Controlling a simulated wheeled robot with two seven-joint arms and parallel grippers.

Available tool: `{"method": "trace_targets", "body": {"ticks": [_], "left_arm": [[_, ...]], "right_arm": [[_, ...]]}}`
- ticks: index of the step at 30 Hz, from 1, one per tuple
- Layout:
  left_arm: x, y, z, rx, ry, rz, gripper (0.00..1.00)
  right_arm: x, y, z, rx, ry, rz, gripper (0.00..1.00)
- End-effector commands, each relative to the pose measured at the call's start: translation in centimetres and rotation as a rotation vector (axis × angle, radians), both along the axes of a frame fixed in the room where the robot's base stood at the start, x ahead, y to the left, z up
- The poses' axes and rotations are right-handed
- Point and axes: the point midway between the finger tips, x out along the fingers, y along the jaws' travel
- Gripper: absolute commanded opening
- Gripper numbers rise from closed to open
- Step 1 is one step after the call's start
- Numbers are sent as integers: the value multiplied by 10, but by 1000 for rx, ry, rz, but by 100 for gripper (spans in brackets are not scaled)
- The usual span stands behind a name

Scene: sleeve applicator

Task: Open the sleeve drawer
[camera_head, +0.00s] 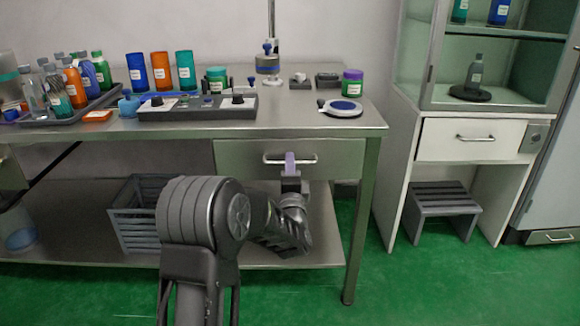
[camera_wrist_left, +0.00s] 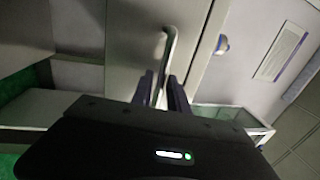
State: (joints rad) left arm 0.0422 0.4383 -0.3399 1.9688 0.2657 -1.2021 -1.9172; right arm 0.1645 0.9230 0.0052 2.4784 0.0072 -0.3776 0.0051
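The steel drawer (camera_head: 240,157) is under the right end of the workbench, its front about flush below the tabletop. Its bar handle (camera_head: 272,160) also shows in the left wrist view (camera_wrist_left: 168,47). My left gripper (camera_head: 290,163) is at the middle of this handle, with a purple finger over the bar. In the left wrist view, the handle lies between the two dark fingers of the left gripper (camera_wrist_left: 162,84). I cannot tell whether they press on it. The drawer's inside is hidden. My right gripper is in neither view.
A grey crate (camera_head: 133,225) stands on the lower shelf. A white cabinet with its own drawer (camera_head: 440,140) and a step stool (camera_head: 443,197) are at right.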

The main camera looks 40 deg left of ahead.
Motion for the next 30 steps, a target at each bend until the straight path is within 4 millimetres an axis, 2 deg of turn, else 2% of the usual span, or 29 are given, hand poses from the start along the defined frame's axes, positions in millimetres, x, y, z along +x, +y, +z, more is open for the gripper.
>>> {"method": "trace_targets", "body": {"ticks": [3, 11, 18, 30], "left_arm": [[6, 4, 1, 0, 0, -1, 20], [7, 4, 2, 0, 0, -1, 20], [6, 4, 2, -1, 0, -1, 0], [6, 4, 2, -1, 0, -1, 0]], "right_arm": [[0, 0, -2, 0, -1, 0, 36], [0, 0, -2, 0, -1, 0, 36], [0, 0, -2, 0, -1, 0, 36], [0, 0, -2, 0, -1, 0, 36]]}}
